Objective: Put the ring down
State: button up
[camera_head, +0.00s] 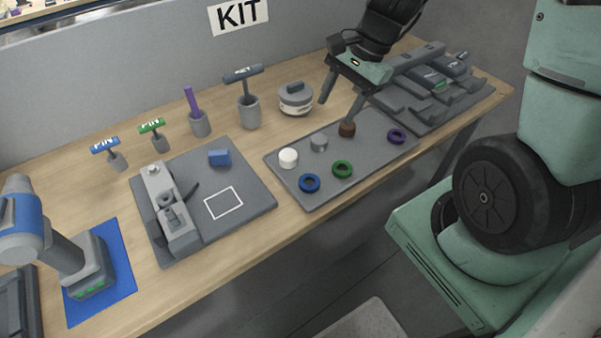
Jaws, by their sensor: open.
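Three rings lie flat on a grey tray (375,162): a blue ring (310,183), a green ring (342,169) and a purple ring (396,136). My gripper (337,112) is over the back edge of the tray, fingers pointing down and spread wide. It is open, with nothing visible between the fingers. Its right fingertip appears close to a brown cylinder (347,130); I cannot tell whether they touch. None of the rings is in the gripper.
White (288,158) and grey (319,143) cylinders also stand on the tray. Left is a grey fixture board (245,230) with a blue block (219,158). Behind stand labelled T-handled tools and a round canister (295,99). A slotted grey rack (440,115) is at right.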

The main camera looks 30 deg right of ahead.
jog(key=s+a+r+n+g+h, duration=0.1)
jog(key=s+a+r+n+h, duration=0.2)
jog(key=s+a+n, duration=1.3)
notch_tip(320, 180, up, 2)
jog(key=a+n, duration=0.2)
jog(key=n, duration=0.4)
jog(key=shift+s+a, duration=0.15)
jog(key=shift+a, duration=0.25)
